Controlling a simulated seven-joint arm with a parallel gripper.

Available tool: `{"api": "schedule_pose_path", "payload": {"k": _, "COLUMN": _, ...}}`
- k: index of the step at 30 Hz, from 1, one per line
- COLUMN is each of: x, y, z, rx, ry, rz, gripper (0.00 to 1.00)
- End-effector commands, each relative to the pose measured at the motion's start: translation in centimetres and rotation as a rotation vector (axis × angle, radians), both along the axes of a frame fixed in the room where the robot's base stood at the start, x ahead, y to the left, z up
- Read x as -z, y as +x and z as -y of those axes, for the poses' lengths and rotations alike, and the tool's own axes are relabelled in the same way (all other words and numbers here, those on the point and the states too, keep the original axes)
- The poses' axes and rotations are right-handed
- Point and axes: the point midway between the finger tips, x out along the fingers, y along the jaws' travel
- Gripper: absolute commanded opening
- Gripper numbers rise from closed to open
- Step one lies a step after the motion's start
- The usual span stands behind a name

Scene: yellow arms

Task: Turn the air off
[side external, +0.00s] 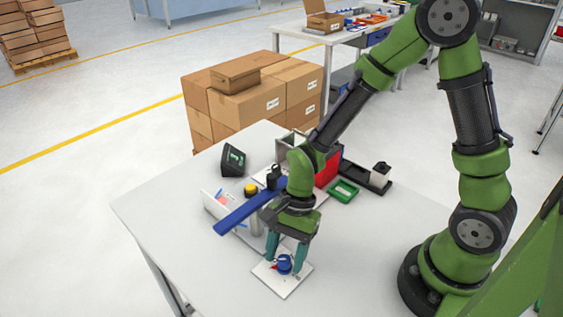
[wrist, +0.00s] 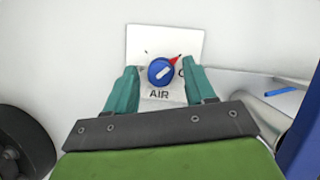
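The air control is a round blue knob (side external: 284,263) on a white square plate (side external: 296,280) that lies on the table. In the wrist view the knob (wrist: 162,72) carries a white bar and a red pointer (wrist: 175,59) aimed up and to the right. The word AIR is printed below it, and a partly hidden letter is at its right. My gripper (side external: 286,262) points down over the plate. In the wrist view its two teal fingers (wrist: 161,72) are spread, one on each side of the knob, with gaps between. It holds nothing.
A long blue bar (side external: 243,213) and a white panel stand close behind my gripper. A yellow button (side external: 251,189), a dark display (side external: 233,160), a red bin (side external: 328,170) and a green tray (side external: 343,190) are farther back. The table's left side (side external: 160,205) is clear.

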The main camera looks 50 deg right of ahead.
Motion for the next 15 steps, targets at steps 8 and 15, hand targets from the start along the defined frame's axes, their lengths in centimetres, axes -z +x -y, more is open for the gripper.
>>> {"api": "schedule_pose_path", "payload": {"k": 8, "x": -0.03, "y": 0.02, "z": 0.02, "rx": 0.0, "ry": 0.0, "rz": 0.0, "gripper": 0.13}}
{"api": "schedule_pose_path", "payload": {"k": 15, "x": -0.05, "y": 0.03, "z": 0.03, "rx": -0.004, "ry": 0.0, "rz": 0.0, "gripper": 0.0}}
